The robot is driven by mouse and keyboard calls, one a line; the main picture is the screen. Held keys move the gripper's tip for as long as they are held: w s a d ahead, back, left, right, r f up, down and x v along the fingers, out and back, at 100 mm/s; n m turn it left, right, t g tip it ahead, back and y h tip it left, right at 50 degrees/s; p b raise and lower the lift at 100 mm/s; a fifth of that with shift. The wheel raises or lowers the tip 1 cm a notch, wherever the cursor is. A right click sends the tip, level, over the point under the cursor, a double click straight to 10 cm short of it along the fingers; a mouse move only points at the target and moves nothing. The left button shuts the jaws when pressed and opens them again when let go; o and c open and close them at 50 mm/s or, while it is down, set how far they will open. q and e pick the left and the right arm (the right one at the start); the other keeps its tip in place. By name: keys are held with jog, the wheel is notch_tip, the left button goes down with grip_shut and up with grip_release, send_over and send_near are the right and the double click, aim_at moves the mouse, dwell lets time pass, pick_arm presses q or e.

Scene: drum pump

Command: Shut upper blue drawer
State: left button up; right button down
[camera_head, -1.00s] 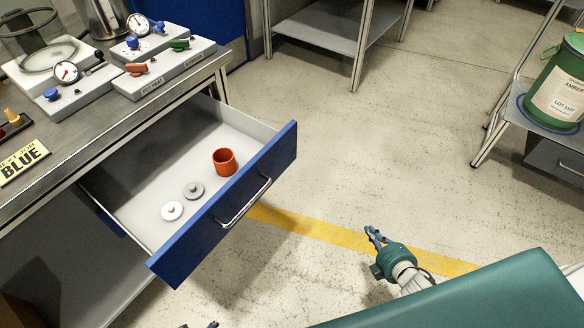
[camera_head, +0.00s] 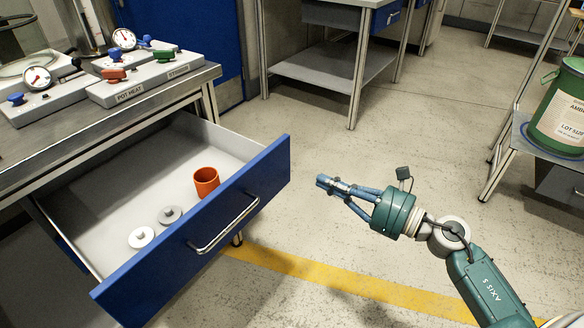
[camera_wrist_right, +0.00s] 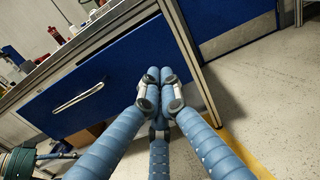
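The upper blue drawer (camera_head: 262,172) is pulled well out from the bench. Its blue front with a silver handle (camera_head: 226,228) faces right, and its pale inside is exposed. It also shows in the right wrist view (camera_wrist_right: 110,75). My right gripper (camera_head: 322,182) is right of the drawer front, with its blue fingers together and nothing between them. In the head view a gap shows between fingertips and front. In the right wrist view the fingertips (camera_wrist_right: 160,76) overlap the front; contact cannot be told. A teal part, apparently my left gripper (camera_wrist_right: 45,157), shows low at left; its fingers are unclear.
Inside the drawer are an orange cup (camera_head: 206,182), a grey knobbed disc (camera_head: 170,215) and a white one (camera_head: 142,238). Gauge units stand on the bench (camera_head: 140,108). A green drum (camera_head: 560,110) stands at the right. Floor between is clear.

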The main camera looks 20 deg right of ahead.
aim_at(282, 162)
jog(key=x, duration=0.9)
pick_arm(q)
jog(key=s, duration=0.1)
jog(key=s+g, duration=0.1)
jog(key=s+a+f, duration=0.1)
pick_arm(e)
jog(key=shift+w+a, duration=0.2)
jog(key=shift+w, duration=0.15)
